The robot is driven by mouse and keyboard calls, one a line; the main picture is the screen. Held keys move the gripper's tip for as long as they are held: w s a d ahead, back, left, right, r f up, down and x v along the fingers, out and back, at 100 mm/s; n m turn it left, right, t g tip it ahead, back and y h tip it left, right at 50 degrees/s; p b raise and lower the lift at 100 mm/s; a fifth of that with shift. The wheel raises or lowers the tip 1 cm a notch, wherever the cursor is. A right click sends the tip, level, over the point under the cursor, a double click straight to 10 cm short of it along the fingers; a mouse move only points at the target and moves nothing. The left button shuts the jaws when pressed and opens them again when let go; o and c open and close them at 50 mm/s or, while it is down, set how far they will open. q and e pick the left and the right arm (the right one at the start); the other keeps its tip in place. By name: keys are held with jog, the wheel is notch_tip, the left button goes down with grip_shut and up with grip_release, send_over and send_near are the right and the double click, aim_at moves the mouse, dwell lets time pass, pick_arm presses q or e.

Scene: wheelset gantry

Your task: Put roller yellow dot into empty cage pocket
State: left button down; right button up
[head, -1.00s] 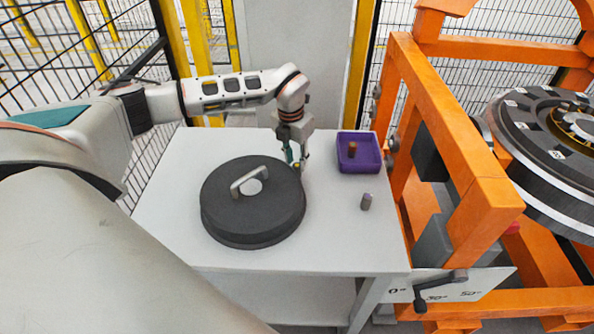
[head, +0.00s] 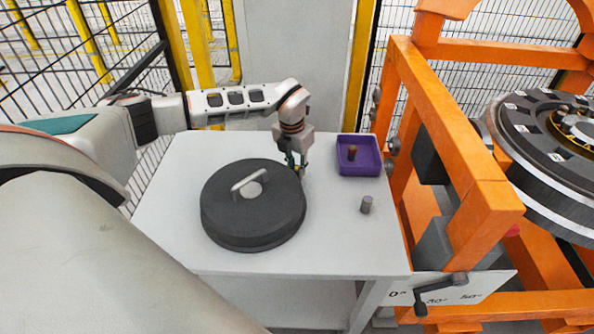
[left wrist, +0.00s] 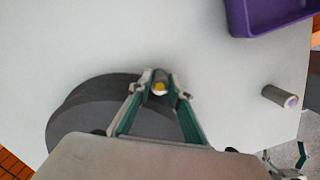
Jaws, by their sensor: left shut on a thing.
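My left gripper (head: 296,166) is just right of the black round lid on the table. In the left wrist view its two fingertips (left wrist: 160,80) are shut on a small grey roller with a yellow dot (left wrist: 160,87) on its end. The fingers mostly hide the roller in the head view. Whether it still touches the table I cannot tell. The bearing cage (head: 578,126) is at the far right, on the wheel in the orange gantry, cut by the picture edge. I cannot make out an empty pocket there.
A black lid (head: 228,215) with a handle lies on the white table (head: 325,245). A purple bin (head: 372,170) holds a roller (head: 352,153). A roller with a purple dot (head: 366,205) stands apart. The orange gantry frame (head: 455,150) rises between table and wheel.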

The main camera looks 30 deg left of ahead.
aim_at(297, 168)
pick_arm(q)
notch_tip(297, 168, up, 20)
jog(key=s+d+f+m+g, duration=0.1)
jog(key=s+d+f+m, duration=0.2)
jog(key=m, duration=1.4)
jog(key=s+d+f+m+g, duration=0.1)
jog(key=s+d+f+m, duration=0.2)
jog(key=s+d+m, duration=0.6)
jog(key=s+m, duration=0.1)
jog(key=m, duration=0.8)
jog(key=shift+d+f+m+g+b, duration=0.15)
jog(key=shift+d+m+g+b, duration=0.15)
jog(key=shift+d+g, duration=0.1)
